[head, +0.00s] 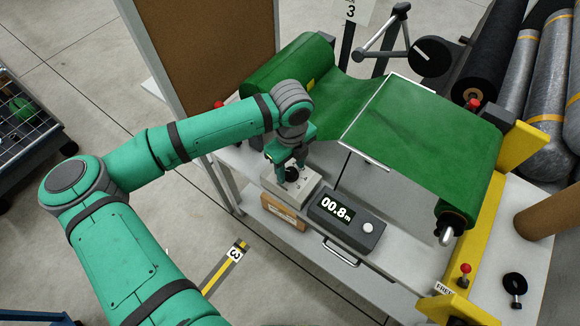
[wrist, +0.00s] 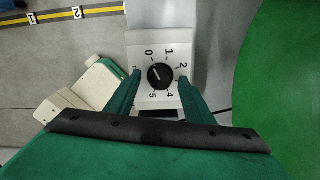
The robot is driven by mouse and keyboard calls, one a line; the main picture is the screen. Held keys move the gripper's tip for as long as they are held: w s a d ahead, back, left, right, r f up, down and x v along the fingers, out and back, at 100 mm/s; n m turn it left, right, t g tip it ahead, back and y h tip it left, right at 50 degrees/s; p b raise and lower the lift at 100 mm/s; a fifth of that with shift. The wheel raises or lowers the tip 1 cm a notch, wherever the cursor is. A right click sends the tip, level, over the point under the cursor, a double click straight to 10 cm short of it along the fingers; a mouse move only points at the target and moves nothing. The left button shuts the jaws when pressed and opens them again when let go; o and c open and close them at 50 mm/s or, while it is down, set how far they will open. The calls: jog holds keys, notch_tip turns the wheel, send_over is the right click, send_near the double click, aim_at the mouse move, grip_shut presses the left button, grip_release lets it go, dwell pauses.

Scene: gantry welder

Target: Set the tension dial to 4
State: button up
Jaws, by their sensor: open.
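The tension dial is a round black knob (wrist: 160,76) on a white box face (wrist: 148,40) in the wrist view. The numbers 0, 1, 2, 4 and 5 show around it; the right finger seems to hide the 3. A short white mark on the knob appears to point up and left, roughly toward 0. My gripper (wrist: 160,80) is open, with one green finger on each side of the knob. I cannot tell whether either finger touches it. In the head view my gripper (head: 290,176) is over the dial box (head: 296,197), partly hiding the knob.
A dark display unit (head: 346,216) reading 00.8 m, with a white knob, stands right of the dial box. A green sheet (head: 425,125) lies beyond it. A yellow frame (head: 485,225) with a red-topped lever (head: 464,269) is at right. A brown panel (head: 195,60) stands behind my arm.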

jog(key=shift+w+f, duration=0.1)
jog(key=shift+f, duration=0.05)
jog(key=c, duration=1)
jog(key=shift+c, duration=0.2)
